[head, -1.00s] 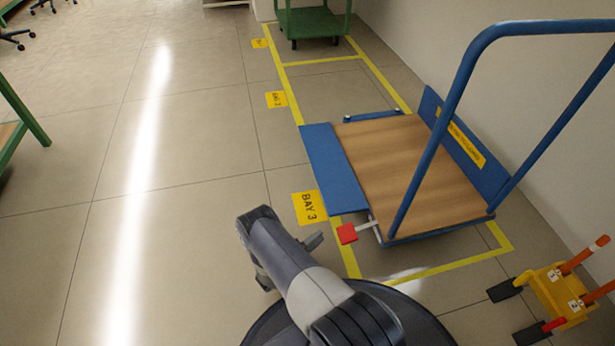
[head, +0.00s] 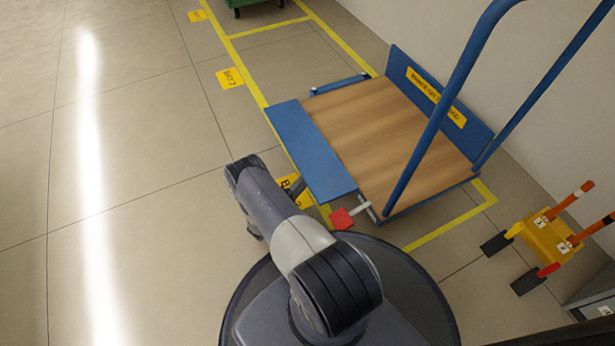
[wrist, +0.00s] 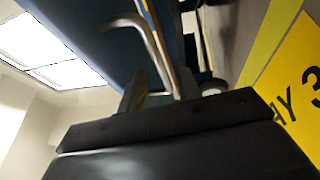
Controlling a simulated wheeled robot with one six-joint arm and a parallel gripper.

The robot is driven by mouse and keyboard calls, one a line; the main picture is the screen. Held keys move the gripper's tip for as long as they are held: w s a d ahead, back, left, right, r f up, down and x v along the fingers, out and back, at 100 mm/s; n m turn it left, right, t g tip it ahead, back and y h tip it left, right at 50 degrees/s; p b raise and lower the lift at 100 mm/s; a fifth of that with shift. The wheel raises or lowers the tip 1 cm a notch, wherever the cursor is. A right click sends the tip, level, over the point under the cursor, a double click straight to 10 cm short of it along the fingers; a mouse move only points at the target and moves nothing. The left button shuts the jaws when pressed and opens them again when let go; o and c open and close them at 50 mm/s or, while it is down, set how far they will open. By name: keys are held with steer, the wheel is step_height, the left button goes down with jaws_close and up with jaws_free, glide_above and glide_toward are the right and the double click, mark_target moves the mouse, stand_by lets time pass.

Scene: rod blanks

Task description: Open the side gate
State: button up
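The blue cart (head: 395,140) with a wooden deck has a blue side panel (head: 312,150), apparently the side gate, along its left edge. I cannot tell its exact angle. A red pad (head: 342,218) on a pale metal lever (head: 362,208) sticks out at the near left corner. My gripper (head: 299,187) is low beside the panel's outer side, left of the red pad; one finger shows there. In the wrist view its fingers (wrist: 160,90) are apart, with a bent silver rod (wrist: 150,45) and the dark blue panel (wrist: 85,35) beyond. Contact is unclear.
A yellow floor sign (wrist: 305,80) marked 3 lies near my gripper. An orange and yellow stand (head: 548,238) is at right, by the wall (head: 560,100). A green cart (head: 250,5) is far back. The floor at left (head: 140,150) is clear.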

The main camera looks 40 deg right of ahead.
mark_target(308, 177)
steer(key=shift+b+x, duration=0.35)
steer(key=shift+x, duration=1.75)
steer(key=shift+c, duration=0.2)
jaws_close()
